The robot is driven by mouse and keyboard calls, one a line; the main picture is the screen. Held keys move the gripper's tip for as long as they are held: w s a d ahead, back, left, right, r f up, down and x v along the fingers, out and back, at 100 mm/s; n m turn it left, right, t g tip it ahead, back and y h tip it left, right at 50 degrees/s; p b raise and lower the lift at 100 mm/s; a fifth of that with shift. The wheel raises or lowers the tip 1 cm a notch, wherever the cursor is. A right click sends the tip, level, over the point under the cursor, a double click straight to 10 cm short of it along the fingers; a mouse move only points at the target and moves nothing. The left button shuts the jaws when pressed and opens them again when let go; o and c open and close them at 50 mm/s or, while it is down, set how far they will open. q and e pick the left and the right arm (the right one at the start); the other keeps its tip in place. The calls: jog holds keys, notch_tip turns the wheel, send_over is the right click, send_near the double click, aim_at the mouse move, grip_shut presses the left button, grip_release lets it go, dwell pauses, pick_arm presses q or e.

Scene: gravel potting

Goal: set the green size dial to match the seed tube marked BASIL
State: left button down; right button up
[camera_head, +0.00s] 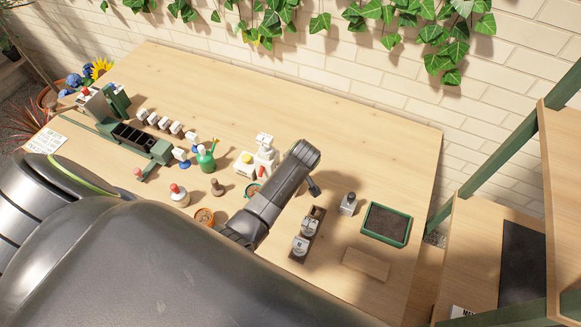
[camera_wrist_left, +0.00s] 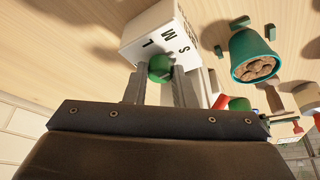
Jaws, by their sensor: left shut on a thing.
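In the left wrist view, my left gripper (camera_wrist_left: 160,74) is shut on a green dial (camera_wrist_left: 159,68) on the face of a white box (camera_wrist_left: 158,28). The letters S, M and L stand on that face near the dial. The fingers cover its sides, and I cannot tell which letter it points to. In the head view, white units (camera_head: 265,143) stand beside my left arm; the left jaws are hidden there. I cannot read the word BASIL anywhere. Small labelled metal containers (camera_head: 309,227) sit in a dark wooden rack (camera_head: 296,257). My right gripper is not in view.
A green pot of brown pebbles (camera_wrist_left: 243,52) stands near the box. A green spray bottle (camera_head: 206,160), a row of white pieces (camera_head: 165,124) and a green-rimmed soil tray (camera_head: 408,232) stand on the wooden table (camera_head: 370,140). The table's back right is clear.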

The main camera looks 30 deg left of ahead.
pick_arm(q)
jog(key=shift+r+m+p, duration=0.1)
jog(key=shift+m+p, duration=0.25)
jog(key=shift+m, duration=0.25)
jog(key=shift+t, duration=0.3)
jog(key=c, duration=1.2)
grip_release()
jog(key=shift+h, duration=0.3)
